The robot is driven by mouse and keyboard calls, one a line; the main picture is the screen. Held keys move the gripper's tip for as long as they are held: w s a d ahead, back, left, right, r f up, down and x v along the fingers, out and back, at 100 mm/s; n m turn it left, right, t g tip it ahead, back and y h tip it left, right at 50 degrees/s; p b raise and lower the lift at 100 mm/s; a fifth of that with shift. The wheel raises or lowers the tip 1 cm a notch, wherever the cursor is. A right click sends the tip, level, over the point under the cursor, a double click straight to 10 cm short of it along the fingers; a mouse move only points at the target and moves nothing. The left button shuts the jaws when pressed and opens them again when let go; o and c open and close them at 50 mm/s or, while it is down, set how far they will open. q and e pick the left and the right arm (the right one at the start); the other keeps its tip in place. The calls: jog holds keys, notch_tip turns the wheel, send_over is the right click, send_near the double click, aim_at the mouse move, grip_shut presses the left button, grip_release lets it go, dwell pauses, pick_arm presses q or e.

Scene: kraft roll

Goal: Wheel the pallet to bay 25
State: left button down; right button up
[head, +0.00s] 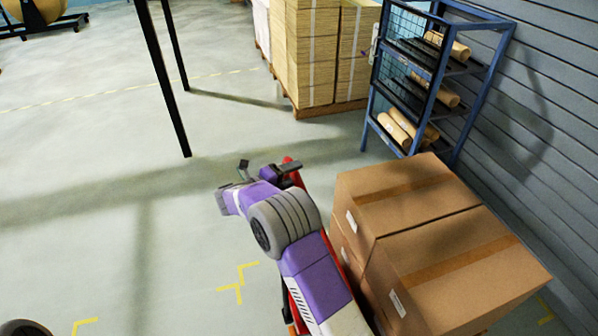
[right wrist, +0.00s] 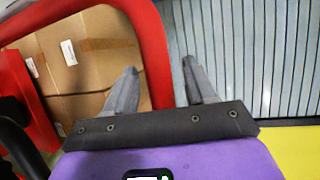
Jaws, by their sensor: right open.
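Large brown cardboard boxes (head: 430,240) are stacked at the lower right, and they also show in the right wrist view (right wrist: 95,60). Any pallet under them is hidden. A red frame, apparently a handle (head: 345,262), stands along their left side; in the right wrist view its thick red bar (right wrist: 152,55) curves down toward my fingers. My right gripper (head: 291,171) is at the red bar's upper end. Its two grey fingers (right wrist: 160,82) are apart, with the bar's end between or just behind them; I cannot tell contact. My left gripper is not in view.
A blue rack (head: 443,65) with brown rolls stands by the grey slatted wall (head: 550,110). A wrapped stack (head: 310,50) on a wooden pallet (head: 325,109) is behind. Black posts (head: 165,80) stand left. Yellow corner marks (head: 238,288) lie on open floor at left.

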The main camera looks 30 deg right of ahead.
jog(key=shift+x, duration=1.55)
jog(key=shift+f, duration=0.1)
jog(key=shift+c, duration=0.5)
grip_shut()
